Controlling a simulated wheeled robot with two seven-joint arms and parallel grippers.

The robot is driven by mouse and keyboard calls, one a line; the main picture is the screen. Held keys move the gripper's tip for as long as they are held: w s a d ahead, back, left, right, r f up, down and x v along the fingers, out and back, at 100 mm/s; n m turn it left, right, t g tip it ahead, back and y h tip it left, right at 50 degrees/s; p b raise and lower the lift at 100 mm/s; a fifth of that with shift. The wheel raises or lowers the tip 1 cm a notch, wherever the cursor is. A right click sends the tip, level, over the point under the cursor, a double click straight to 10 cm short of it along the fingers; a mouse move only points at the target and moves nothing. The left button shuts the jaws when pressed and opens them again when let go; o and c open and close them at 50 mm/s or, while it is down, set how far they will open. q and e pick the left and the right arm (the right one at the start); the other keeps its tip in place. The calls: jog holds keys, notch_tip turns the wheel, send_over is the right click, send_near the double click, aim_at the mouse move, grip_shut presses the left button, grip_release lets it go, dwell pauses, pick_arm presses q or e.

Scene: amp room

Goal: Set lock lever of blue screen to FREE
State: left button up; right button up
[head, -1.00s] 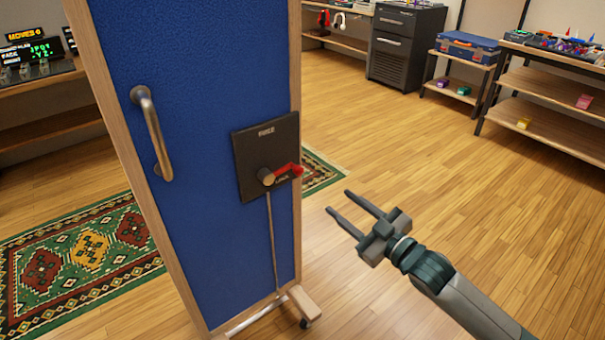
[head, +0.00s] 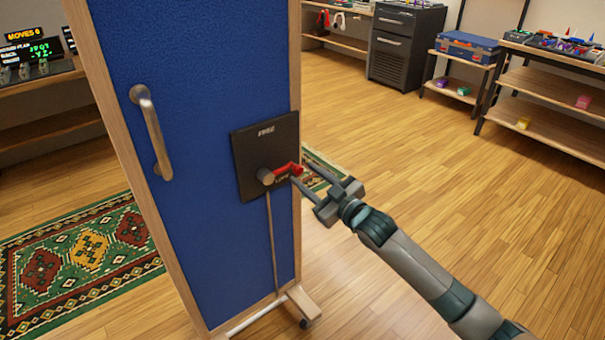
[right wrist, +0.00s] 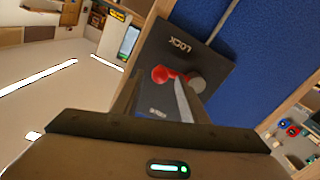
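The blue screen (head: 205,90) is a tall wood-framed panel. A black plate (head: 250,150) on it reads FREE at the top, with LOCK lower down, readable in the right wrist view. The red lock lever (head: 283,169) points right from a grey round pivot (head: 265,176), beside the LOCK label. My right gripper (head: 299,167) is open at the plate's right edge, its fingertips on either side of the lever's end. The right wrist view shows the red lever (right wrist: 164,74) between the two fingers; contact is unclear. My left gripper is not in view.
A metal handle (head: 152,132) is left of the plate, and a thin rod (head: 272,240) runs down below the pivot. A wheeled foot (head: 300,303) stands under the screen. A patterned rug (head: 80,262) lies left. Open wood floor (head: 430,160) is at right, with shelves behind.

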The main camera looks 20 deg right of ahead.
jog(key=shift+x, duration=0.9)
jog(key=shift+w+a, duration=0.1)
jog(key=shift+w, duration=0.2)
jog(key=c, duration=0.9)
grip_shut()
